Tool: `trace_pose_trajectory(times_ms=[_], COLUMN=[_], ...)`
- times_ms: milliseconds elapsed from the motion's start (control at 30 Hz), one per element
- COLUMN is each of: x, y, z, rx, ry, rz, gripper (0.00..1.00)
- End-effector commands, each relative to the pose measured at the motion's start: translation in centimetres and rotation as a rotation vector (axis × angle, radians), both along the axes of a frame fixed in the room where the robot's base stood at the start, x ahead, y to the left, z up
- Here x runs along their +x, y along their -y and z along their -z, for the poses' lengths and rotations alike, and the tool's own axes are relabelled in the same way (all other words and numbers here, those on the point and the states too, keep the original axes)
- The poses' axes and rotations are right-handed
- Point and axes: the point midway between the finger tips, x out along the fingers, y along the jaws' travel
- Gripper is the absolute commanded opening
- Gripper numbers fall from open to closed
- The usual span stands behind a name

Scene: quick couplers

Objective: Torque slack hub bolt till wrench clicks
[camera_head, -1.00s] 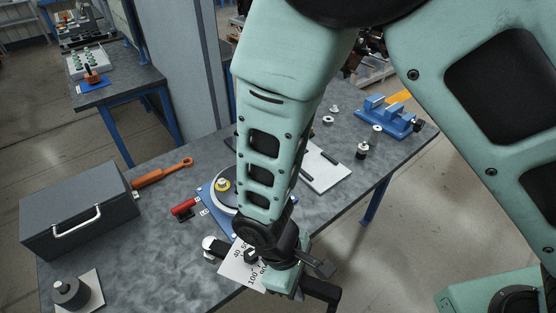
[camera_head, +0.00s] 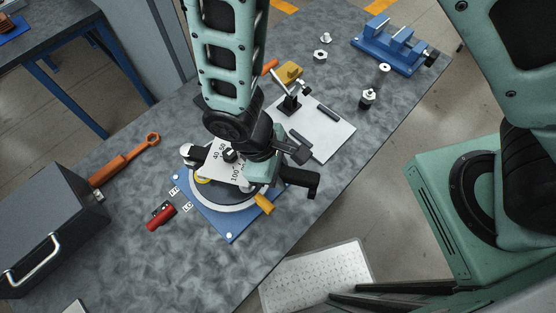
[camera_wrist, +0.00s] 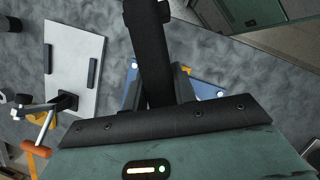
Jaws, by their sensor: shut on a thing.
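My gripper (camera_head: 266,164) is shut on the torque wrench (camera_head: 302,180), a black-handled tool with a white scale card (camera_head: 226,163). It is held above the hub fixture, a blue base plate (camera_head: 232,234) with a round pale-rimmed hub (camera_head: 205,196). A yellow ring (camera_head: 203,180) shows at the hub's left side. My gripper and the card hide most of the hub top, so I cannot tell whether the wrench touches a bolt. In the wrist view the black wrench bar (camera_wrist: 149,50) runs up from the jaws, with part of the blue base plate (camera_wrist: 207,76) behind.
A grey toolbox (camera_head: 48,220) stands at far left. A white board with a small stand (camera_head: 325,145) and a blue vise (camera_head: 390,45) are behind, right.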

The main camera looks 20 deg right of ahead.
Motion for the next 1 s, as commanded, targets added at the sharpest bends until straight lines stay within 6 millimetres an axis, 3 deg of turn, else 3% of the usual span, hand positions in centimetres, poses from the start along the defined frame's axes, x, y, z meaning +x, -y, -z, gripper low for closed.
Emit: trace_pose_trajectory(times_ms=[233,800,1000], x=[0.0,0.0,0.0], y=[0.1,0.1,0.0], z=[-0.1,4.6,4.1], rx=[0.001,0.001,0.002], ry=[0.0,0.0,0.001], rz=[0.0,0.0,0.0], gripper=[0.0,0.0,0.0])
